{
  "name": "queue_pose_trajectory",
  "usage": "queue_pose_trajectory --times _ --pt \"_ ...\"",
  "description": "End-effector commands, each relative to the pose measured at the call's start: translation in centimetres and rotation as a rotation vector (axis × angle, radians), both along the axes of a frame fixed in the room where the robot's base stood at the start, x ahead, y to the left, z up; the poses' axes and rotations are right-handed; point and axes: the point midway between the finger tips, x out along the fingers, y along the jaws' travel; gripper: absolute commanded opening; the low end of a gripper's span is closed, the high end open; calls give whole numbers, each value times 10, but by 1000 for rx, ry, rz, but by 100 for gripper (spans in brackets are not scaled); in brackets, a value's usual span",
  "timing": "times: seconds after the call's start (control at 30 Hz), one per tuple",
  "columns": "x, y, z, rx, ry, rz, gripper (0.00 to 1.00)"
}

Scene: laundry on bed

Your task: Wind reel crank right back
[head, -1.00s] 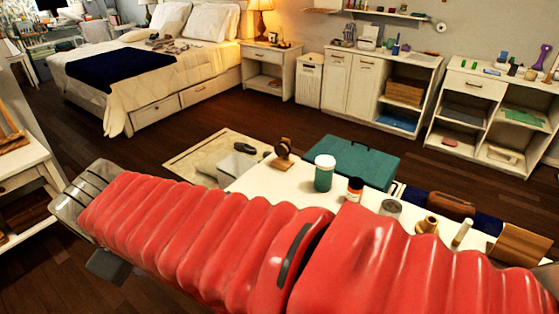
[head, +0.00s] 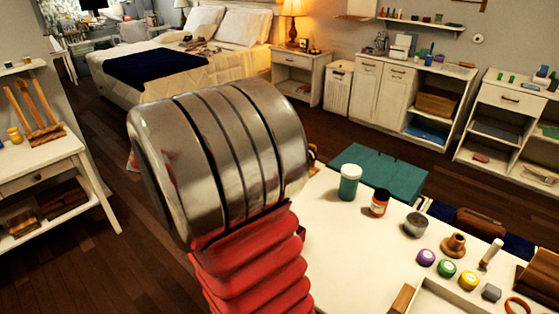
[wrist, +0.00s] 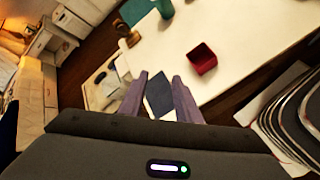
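The reel crank cannot be made out clearly. A small brown wooden object that may be the reel shows as a sliver (head: 314,158) at the table's far edge in the head view, mostly hidden by my arm. A blurred brown object, possibly the same one, stands at the table edge in the wrist view (wrist: 128,36). My gripper (wrist: 160,76) is open, with two purple fingers apart and nothing held. It points past the table edge, apart from the brown object. A dark blue shape (wrist: 158,97) shows beyond the fingers. The head view does not show the fingers.
The white table (head: 350,245) carries a green jar (head: 349,182), an orange-labelled bottle (head: 380,202), a tin (head: 415,225) and several coloured discs. A teal case (head: 380,172) lies behind. A red open box (wrist: 202,58) is on the table in the wrist view.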

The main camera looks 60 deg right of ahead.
Motion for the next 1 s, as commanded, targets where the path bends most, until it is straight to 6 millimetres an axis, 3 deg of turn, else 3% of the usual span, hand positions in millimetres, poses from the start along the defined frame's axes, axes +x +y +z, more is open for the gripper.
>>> queue_pose_trajectory --times 0.1,0.57,1.0 --pt "7 -34 -11 -51 100 26 30" --pt "26 -154 -61 -222 489 148 30" --pt "31 -253 -137 -339 860 283 30"
